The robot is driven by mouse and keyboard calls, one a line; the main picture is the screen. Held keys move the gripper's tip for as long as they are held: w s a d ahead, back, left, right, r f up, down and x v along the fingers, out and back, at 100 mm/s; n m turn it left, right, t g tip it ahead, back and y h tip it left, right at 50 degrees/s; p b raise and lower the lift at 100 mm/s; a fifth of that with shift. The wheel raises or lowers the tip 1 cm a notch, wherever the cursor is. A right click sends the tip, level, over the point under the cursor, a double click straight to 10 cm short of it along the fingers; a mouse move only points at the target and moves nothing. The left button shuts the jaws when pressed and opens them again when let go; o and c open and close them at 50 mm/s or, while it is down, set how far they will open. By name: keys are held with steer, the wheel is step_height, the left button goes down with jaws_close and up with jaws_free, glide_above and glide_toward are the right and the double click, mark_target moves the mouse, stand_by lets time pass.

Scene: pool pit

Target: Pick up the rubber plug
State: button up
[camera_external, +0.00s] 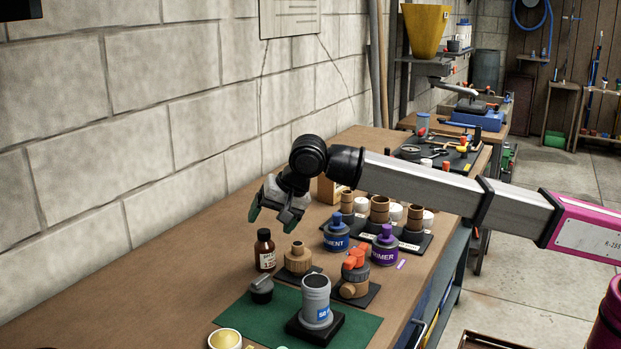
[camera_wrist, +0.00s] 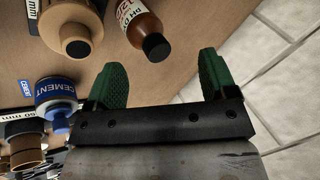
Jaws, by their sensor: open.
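My gripper (camera_external: 273,214) hangs above the bench, behind and well above the plug, near the wall. In the wrist view my gripper (camera_wrist: 160,76) shows two green fingers spread wide with nothing between them.
A brown bottle (camera_external: 265,252) stands just behind the plug, beside a tan fitting (camera_external: 298,259). A grey cylinder (camera_external: 316,296) on a black base stands on the green mat (camera_external: 248,315). Blue cement (camera_external: 336,237) and purple primer (camera_external: 384,250) cans stand right. The bench's left side is clear.

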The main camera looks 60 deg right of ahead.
mark_target(261, 278)
steer(key=s+a+m+g, duration=0.2)
steer(key=s+a, duration=0.3)
steer(key=a, duration=0.2)
steer(key=a+f+m+g+y, duration=0.1)
steer(key=f+m, duration=0.1)
steer(key=f, duration=0.1)
steer(key=w+a+f+m+g+y, duration=0.1)
steer(key=f+m, duration=0.1)
steer(key=f, duration=0.2)
steer(key=a+f+m+g+y, duration=0.1)
steer(key=f+m, duration=0.1)
steer(key=f, duration=0.1)
steer(key=shift+w+a+f+m, duration=0.2)
steer(key=shift+a+f+m, duration=0.05)
steer(key=shift+a+m, duration=0.1)
steer(key=c, duration=0.9)
